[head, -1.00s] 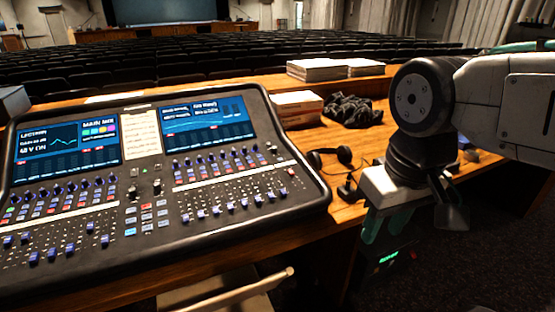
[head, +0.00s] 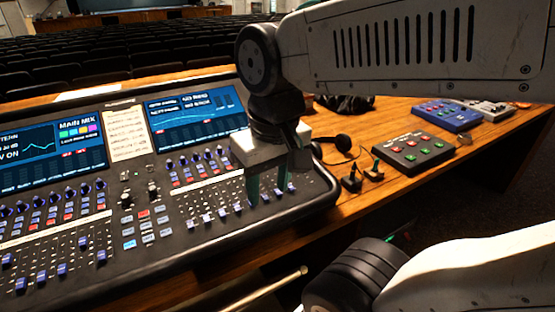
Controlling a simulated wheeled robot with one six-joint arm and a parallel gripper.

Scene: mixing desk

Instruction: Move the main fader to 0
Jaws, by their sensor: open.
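The mixing console (head: 175,262) fills the left of the head view, with two screens above rows of knobs and faders. The right bank has a row of fader caps (head: 222,213) near its front edge. My gripper (head: 268,190) points down over the right end of this bank, its two teal fingers apart and nothing seen between them. The fingertips look close above the panel, but I cannot tell whether they touch it. The main fader is not clearly identifiable; the gripper and its fingers hide part of the bank's right end.
Headphones (head: 334,143) lie on the wooden desk (head: 385,120) right of the console. A black button box (head: 414,150) and a blue box (head: 446,114) stand farther right. My arm spans the upper right. Rows of dark seats (head: 100,62) lie behind the desk.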

